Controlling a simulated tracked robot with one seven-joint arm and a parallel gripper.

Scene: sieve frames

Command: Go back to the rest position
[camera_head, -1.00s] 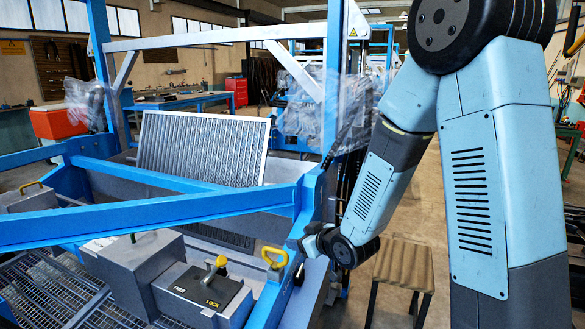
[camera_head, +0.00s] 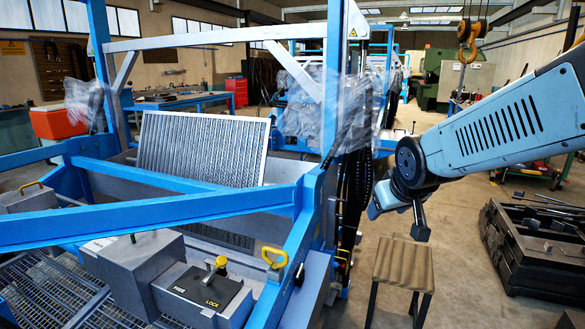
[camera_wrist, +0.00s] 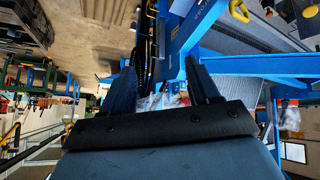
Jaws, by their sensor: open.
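My gripper (camera_head: 420,222) hangs at the right of the blue machine frame in the head view, above and beyond a small stool and clear of the frame. In the wrist view its two dark fingers (camera_wrist: 165,88) stand apart with nothing between them. The gripper is open and empty. My light blue arm reaches in from the right edge of the head view.
A grey sieve frame (camera_head: 203,148) leans inside the blue machine frame (camera_head: 310,205). A FREE/LOCK lever (camera_head: 216,268) and a yellow handle (camera_head: 274,257) are on its near side. The stool (camera_head: 403,266) stands on the floor. Dark crates (camera_head: 530,250) lie at right.

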